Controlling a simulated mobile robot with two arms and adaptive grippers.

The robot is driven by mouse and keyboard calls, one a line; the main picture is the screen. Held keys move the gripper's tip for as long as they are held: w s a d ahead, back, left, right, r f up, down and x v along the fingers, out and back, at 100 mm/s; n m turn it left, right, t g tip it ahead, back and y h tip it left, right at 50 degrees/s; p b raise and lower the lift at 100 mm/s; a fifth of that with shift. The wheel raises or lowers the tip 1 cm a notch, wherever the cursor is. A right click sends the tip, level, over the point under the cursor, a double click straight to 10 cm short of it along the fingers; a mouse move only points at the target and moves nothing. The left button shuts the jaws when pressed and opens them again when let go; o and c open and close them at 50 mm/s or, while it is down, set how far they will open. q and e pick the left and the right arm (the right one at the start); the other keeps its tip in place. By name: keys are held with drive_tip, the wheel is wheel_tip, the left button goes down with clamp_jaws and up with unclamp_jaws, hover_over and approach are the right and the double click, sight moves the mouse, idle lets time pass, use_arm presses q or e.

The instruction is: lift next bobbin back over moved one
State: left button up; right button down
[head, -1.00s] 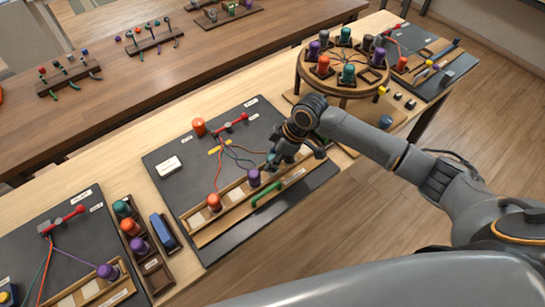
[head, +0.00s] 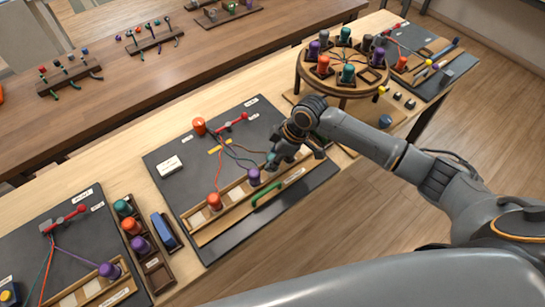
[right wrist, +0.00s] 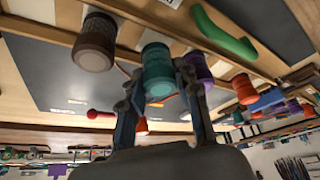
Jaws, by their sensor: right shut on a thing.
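My right gripper (head: 279,161) is over the slotted wooden rail (head: 232,216) of the middle braiding board. In the right wrist view its two fingers are shut on a teal bobbin (right wrist: 157,68). In the head view the teal bobbin is mostly hidden by the gripper. A purple bobbin (head: 254,178) is just left of the gripper, and an orange bobbin (head: 214,201) is further left on the rail. A brown bobbin (right wrist: 95,43) shows on the other side of the teal one in the right wrist view. My left gripper is not in view.
Cords run to a red-handled clamp (head: 236,122) at the back. A bobbin box (head: 151,264) stands left of the board, and a round braiding stand (head: 341,91) stands to the right.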

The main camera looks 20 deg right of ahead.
drive_tip(key=shift+f, duration=0.75)
drive_tip(key=c, duration=0.9)
unclamp_jaws()
drive_tip(key=shift+r, duration=0.1)
